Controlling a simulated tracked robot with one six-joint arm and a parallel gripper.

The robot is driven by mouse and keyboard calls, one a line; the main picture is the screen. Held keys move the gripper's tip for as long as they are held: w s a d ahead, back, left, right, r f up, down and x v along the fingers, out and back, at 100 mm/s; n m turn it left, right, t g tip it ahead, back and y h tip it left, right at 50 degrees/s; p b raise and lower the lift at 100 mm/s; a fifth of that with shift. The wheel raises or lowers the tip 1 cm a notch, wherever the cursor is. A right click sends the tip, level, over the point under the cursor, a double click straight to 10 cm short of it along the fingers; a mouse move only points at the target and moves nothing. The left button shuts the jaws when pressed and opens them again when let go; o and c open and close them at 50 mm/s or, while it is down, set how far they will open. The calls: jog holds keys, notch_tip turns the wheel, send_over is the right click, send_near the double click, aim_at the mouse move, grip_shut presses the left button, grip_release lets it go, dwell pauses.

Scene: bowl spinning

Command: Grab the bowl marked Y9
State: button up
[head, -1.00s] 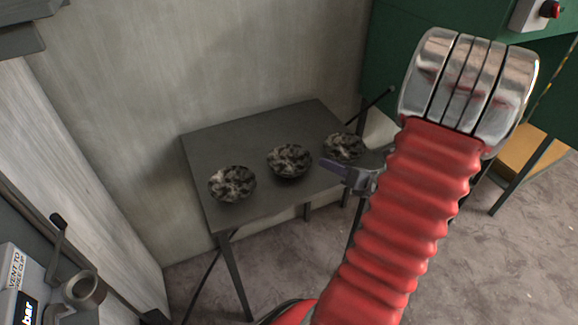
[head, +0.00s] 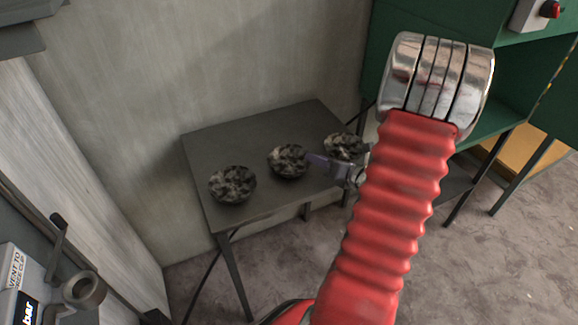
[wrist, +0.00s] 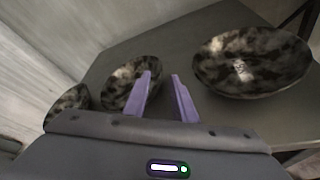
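Three round bowls with mottled black and grey patches stand in a row on the table: a left bowl (head: 232,185), a middle bowl (head: 288,161) and a right bowl (head: 344,146). No Y9 mark is readable on any of them. My gripper (head: 314,160) is between the middle and right bowls. In the wrist view my gripper (wrist: 161,74) is open, with two purple fingers apart and nothing between them. One finger overlaps the middle bowl (wrist: 130,84) in the picture. The right bowl (wrist: 252,62) is to the right, and the left bowl (wrist: 68,104) is partly hidden.
The dark grey table (head: 215,145) stands against a pale wall (head: 200,70). A green cabinet (head: 510,70) is at the right. A grey machine (head: 20,290) is at the lower left. The table's back part is clear.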

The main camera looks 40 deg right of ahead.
aim_at(290, 164)
jog(key=x, duration=0.4)
jog(key=shift+w, duration=0.1)
dwell(0.4)
grip_shut()
